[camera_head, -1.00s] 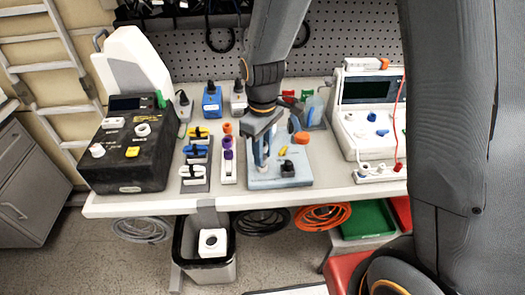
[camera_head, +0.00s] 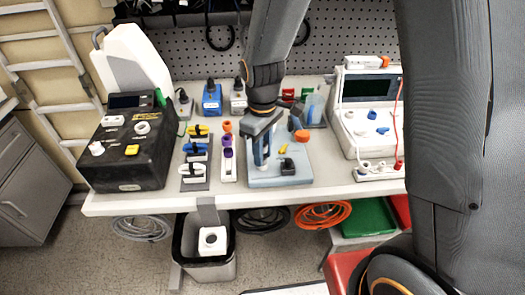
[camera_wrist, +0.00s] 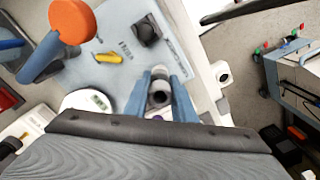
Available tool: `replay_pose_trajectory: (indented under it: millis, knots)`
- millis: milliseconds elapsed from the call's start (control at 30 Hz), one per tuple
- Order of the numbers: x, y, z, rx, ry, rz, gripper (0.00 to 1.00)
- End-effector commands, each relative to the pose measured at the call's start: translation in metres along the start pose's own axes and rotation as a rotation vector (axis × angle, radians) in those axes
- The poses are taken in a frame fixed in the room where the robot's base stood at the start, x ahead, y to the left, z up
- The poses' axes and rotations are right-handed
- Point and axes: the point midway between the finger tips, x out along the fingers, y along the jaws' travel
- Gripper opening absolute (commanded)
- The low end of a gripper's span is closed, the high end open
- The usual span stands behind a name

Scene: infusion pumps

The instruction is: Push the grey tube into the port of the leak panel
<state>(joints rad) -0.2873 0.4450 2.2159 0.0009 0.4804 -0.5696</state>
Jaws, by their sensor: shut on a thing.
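My gripper (camera_head: 262,152) is over the pale blue-grey board (camera_head: 268,181) on the bench, fingers pointing down. In the wrist view its two blue-grey fingers (camera_wrist: 160,95) are shut on the grey tube (camera_wrist: 158,97), whose round dark end shows between them. The tube is too small to make out in the head view. The board (camera_wrist: 112,76) carries a black block (camera_head: 287,167), a yellow clip (camera_head: 283,148) and an orange-capped post (camera_head: 301,136). I cannot tell which thing is the leak panel, and no port is clearly visible at the tube.
A black box (camera_head: 130,160) with white fittings stands at the left. A white device (camera_head: 365,125) stands at the right. Coloured clips on a grey tray (camera_head: 196,185) and a white strip with purple fittings (camera_head: 228,172) lie left of the board. A bin (camera_head: 205,268) stands below.

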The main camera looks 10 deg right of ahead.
Motion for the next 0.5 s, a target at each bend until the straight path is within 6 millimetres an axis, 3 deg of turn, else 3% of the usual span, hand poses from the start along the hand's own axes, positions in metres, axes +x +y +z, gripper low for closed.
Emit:
replay_pose_trajectory:
  millis: [400, 433, 500]
  knots:
    - [0.0015, 0.0, -0.0001, 0.0, 0.0, 0.0, 0.02]
    - [0.0015, 0.0, -0.0001, 0.0, 0.0, 0.0, 0.27]
    - [0.0015, 0.0, -0.0001, 0.0, 0.0, 0.0, 0.39]
